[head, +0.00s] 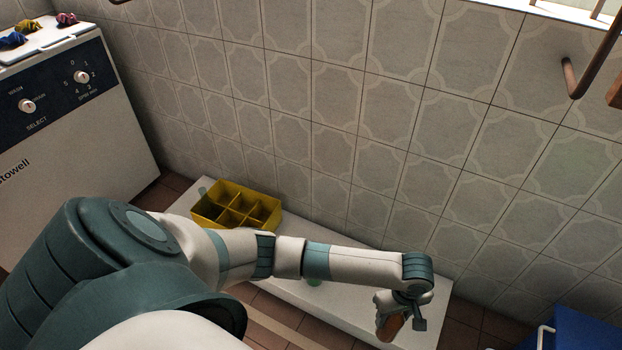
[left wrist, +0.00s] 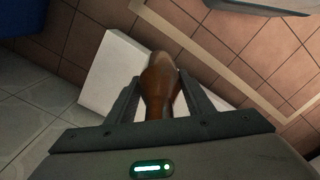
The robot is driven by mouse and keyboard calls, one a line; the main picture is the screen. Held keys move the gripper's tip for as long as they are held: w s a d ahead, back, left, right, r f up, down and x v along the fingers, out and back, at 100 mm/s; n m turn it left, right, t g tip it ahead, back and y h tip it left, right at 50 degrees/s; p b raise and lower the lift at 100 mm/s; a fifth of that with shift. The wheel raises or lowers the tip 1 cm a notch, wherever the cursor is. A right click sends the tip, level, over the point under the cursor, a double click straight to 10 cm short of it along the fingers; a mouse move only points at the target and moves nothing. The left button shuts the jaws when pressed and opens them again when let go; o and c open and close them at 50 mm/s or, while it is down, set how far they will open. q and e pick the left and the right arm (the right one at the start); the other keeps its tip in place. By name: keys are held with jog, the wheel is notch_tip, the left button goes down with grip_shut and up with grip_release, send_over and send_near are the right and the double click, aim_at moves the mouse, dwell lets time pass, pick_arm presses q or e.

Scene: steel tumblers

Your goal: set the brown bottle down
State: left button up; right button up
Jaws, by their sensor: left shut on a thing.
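The brown bottle (left wrist: 160,85) is between the two fingers of my left gripper (left wrist: 157,100) in the left wrist view. The gripper is shut on it. In the head view my left gripper (head: 402,312) is at the right end of the white bench (head: 433,296), and part of the brown bottle (head: 391,328) shows below it. The bottle looks tilted in the head view. I cannot tell whether its lower end touches the bench. My right gripper is not in view.
A tiled wall (head: 340,100) runs behind. A blue container (head: 580,332) is at lower right.

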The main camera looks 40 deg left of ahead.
pick_arm(q)
jog(key=w+a+r+m, duration=0.2)
jog(key=w+r+m, duration=0.15)
jog(key=r, duration=0.65)
jog(key=w+a+r+m, duration=0.1)
jog(key=w+r+m, duration=0.3)
jog(key=r, duration=0.5)
jog(key=a+r+m, duration=0.2)
jog(key=r, duration=0.6)
jog(key=a+r+m, duration=0.2)
jog(key=a+r, duration=0.1)
jog(key=r, duration=0.6)
jog(key=shift+a+r, duration=0.15)
